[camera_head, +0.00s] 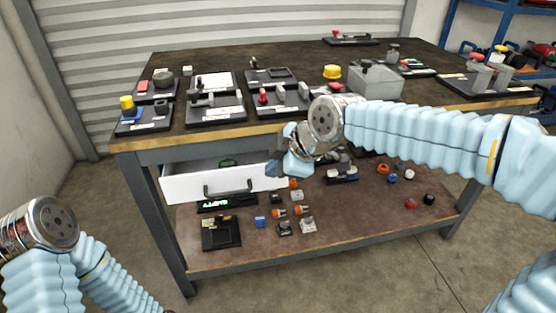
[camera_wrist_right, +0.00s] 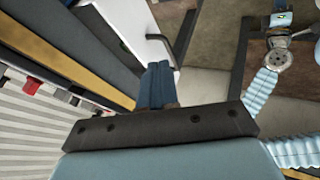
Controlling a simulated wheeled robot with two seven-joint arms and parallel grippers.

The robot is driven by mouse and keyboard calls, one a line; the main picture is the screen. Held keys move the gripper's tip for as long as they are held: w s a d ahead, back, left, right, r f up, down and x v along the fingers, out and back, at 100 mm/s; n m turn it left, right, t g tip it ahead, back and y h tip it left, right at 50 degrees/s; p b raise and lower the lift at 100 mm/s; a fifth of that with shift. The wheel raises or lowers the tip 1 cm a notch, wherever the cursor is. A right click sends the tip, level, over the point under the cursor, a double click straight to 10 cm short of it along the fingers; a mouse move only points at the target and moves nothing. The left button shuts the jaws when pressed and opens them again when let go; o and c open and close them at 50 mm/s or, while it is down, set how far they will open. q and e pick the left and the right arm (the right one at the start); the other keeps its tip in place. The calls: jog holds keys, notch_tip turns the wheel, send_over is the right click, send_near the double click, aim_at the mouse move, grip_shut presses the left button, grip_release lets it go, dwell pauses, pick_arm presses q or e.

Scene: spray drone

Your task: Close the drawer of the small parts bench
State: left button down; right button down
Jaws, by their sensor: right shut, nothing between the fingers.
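The small parts bench has a dark top (camera_head: 300,112) and a white drawer (camera_head: 190,188) that stands pulled out under its left part. The drawer has a dark bar handle (camera_head: 228,191) on its front, and a green item (camera_head: 229,162) lies inside. My right gripper (camera_head: 279,168) is shut and empty at the drawer's right front end. In the right wrist view its blue fingers (camera_wrist_right: 157,82) lie together close to the white drawer (camera_wrist_right: 147,32); I cannot tell if they touch. The handle (camera_wrist_right: 187,30) is beside them.
Several black fixtures and a grey box (camera_head: 375,80) stand on the bench top. The lower shelf (camera_head: 255,250) holds a black tray (camera_head: 221,232) and small loose parts. A blue rack (camera_head: 480,25) stands at the back right. The floor left of the bench is clear.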

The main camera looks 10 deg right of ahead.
aim_at(259, 165)
jog(key=w+f, duration=0.1)
jog(key=w, duration=0.1)
jog(key=w+a+f, duration=0.1)
jog(key=w+f, duration=0.1)
jog(key=w+a+f+p, duration=0.1)
jog(key=w, duration=0.1)
jog(key=shift+a+f, duration=0.1)
jog(key=shift+f, duration=0.2)
jog(key=shift+w, duration=0.35)
jog(key=w, duration=0.2)
jog(key=shift+w+f, duration=0.1)
jog(key=shift+w, duration=0.2)
